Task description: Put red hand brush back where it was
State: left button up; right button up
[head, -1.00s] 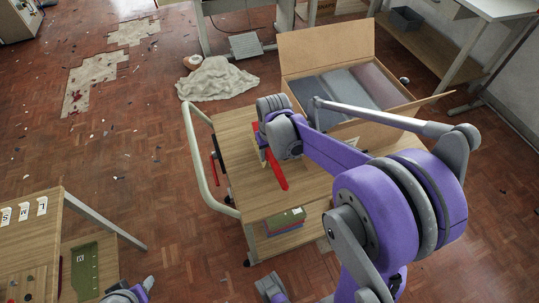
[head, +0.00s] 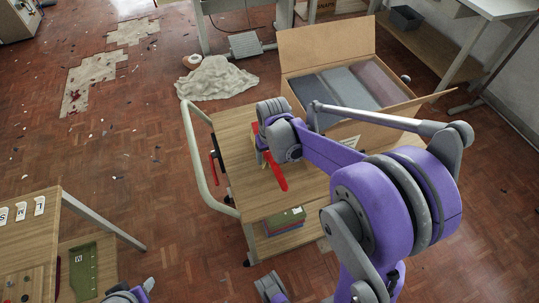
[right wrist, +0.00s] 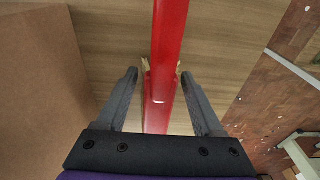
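The red hand brush (head: 279,176) shows in the head view as a red handle on the wooden top of a cart (head: 235,135), partly hidden by my right gripper (head: 267,152). In the right wrist view the red brush (right wrist: 168,35) runs up the middle, with pale edges beside it. My right gripper (right wrist: 160,80) is open, with one finger on each side of the brush and a gap visible at both. Whether the brush touches the cart top is hard to tell.
An open cardboard box (head: 325,52) with folded grey and mauve cloth stands on the cart's far side. The cart has a pale rail (head: 196,160) at left and books (head: 285,222) on its lower shelf. A crumpled cloth (head: 217,80) lies on the floor; another table (head: 30,240) is at lower left.

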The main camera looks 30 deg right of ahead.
aim_at(271, 157)
jog(key=shift+r, duration=0.2)
jog(key=shift+r+p, duration=0.3)
jog(key=shift+p, duration=0.05)
jog(key=r, duration=0.3)
jog(key=r+p, duration=0.1)
jog(key=r, duration=0.3)
jog(key=s+r, duration=0.1)
jog(key=r, duration=0.3)
jog(key=shift+s+a+p, duration=0.1)
jog(key=shift+a+p, duration=0.05)
jog(key=shift+p, duration=0.25)
jog(key=s+a+f+n+t, duration=0.2)
jog(key=s+a, duration=0.8)
jog(key=s, duration=0.5)
notch_tip(271, 157, down, 2)
jog(key=shift+a+f+n+t, duration=0.1)
jog(key=shift+a+n+t, duration=0.2)
jog(key=shift+t, duration=0.6)
